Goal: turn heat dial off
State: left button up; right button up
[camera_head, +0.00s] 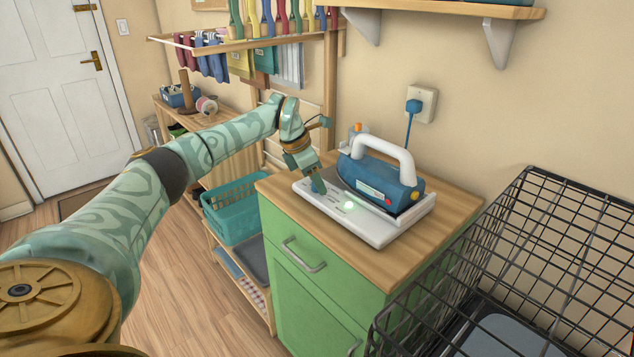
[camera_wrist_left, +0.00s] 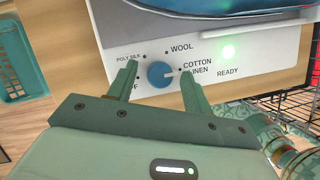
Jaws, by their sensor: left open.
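A blue and white iron (camera_head: 380,182) rests on a white base (camera_head: 385,228) on the cabinet top. The blue round heat dial (camera_wrist_left: 160,74) is on the base's front panel; its white mark points right, toward the COTTON and LINEN labels. A label at lower left is partly hidden by a finger, with only an F showing. A green light (camera_wrist_left: 228,52) glows above READY. My left gripper (camera_head: 318,184) is open at the panel, its fingers on either side of the dial; I cannot tell whether they touch it. The dial is hidden in the head view. My right gripper is not in view.
The green cabinet (camera_head: 305,300) has a wooden top. A black wire crate (camera_head: 540,230) stands close at right. A blue plug (camera_head: 413,106) sits in the wall outlet. A teal basket (camera_head: 235,207) is on the shelf unit at left. A wall shelf (camera_head: 450,10) is above.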

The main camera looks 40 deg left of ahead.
pick_arm(q)
jog(key=c, duration=1)
jog(key=shift+o, duration=0.2)
